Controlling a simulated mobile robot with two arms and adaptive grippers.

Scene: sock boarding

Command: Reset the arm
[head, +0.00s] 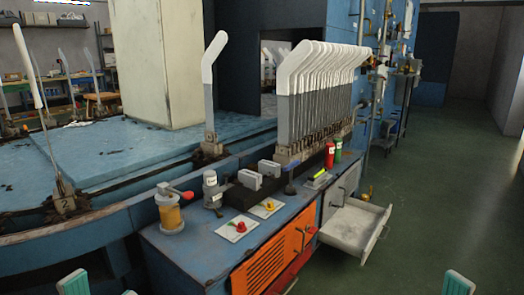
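My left gripper (102,288) shows at the bottom left edge as two pale green fingertips with a gap between them, so it looks open, with nothing seen between the tips. My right gripper (458,284) shows only one pale green fingertip at the bottom right edge; the rest is cut off. Both are low in front of the blue cabinet (190,250) and touch nothing that I can see. The arms themselves are out of view.
White-topped sock boards (318,75) stand in a row behind the cabinet; a single board (211,90) stands left of them. A lamp-like jar (170,210), red and green bottles (338,150) and switches sit on top. An open drawer (355,228) juts out right. Green floor (440,190) is clear.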

